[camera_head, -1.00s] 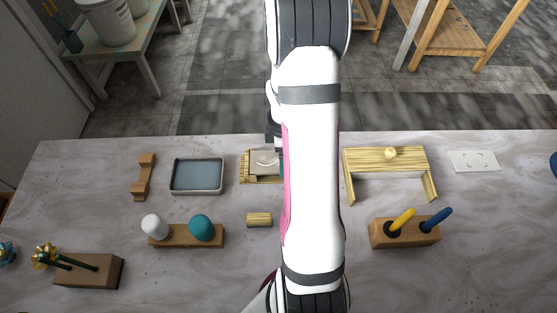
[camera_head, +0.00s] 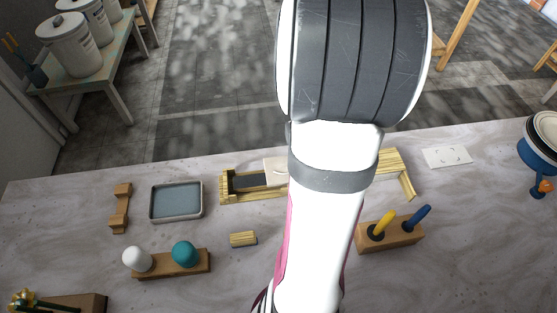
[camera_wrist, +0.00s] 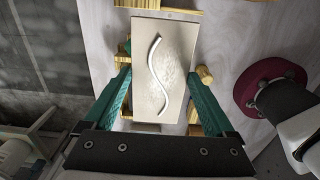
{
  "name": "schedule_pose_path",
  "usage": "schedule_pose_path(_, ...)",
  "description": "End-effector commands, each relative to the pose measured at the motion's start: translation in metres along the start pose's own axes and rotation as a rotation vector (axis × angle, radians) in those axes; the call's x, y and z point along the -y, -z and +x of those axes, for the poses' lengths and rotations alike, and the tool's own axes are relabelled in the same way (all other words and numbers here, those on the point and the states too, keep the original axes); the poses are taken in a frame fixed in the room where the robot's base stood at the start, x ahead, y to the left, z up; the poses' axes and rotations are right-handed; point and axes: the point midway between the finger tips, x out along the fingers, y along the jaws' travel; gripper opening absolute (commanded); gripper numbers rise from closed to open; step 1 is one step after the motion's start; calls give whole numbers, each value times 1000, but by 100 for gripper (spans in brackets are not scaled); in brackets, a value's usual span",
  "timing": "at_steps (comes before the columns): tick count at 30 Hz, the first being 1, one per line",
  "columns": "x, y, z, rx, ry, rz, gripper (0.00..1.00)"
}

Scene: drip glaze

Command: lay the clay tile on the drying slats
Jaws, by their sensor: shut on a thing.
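The clay tile (camera_wrist: 160,70) is a pale rectangle with a raised S-shaped curve; in the wrist view it sits between the two green fingers of my gripper (camera_wrist: 158,80). My gripper is shut on its long sides. In the head view a corner of the tile (camera_head: 273,170) shows left of my arm, over a yellow wooden frame (camera_head: 226,188) with a dark bed. My arm hides the gripper there. Another yellow wooden piece (camera_head: 391,163) is partly hidden right of my arm. I cannot tell which wooden piece is the drying slats.
A grey tray (camera_head: 176,202) and a wooden rest (camera_head: 121,208) lie to the left. A block with white and teal knobs (camera_head: 172,266), a small wooden block (camera_head: 243,239) and a holder with yellow and blue handles (camera_head: 390,238) stand nearer. A white card (camera_head: 447,157) lies right.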

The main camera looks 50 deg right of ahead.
Motion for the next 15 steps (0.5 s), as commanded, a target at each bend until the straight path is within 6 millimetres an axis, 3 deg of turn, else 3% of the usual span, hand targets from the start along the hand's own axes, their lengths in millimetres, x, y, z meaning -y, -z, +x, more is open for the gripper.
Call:
schedule_pose_path(4,5,-8,-6,0,0,0,20)
schedule_pose_path(8,-2,-2,-7,0,0,36,20)
schedule_pose_path(11,-20,17,-7,1,1,142,20)
schedule_pose_path(15,-54,66,-9,1,1,382,20)
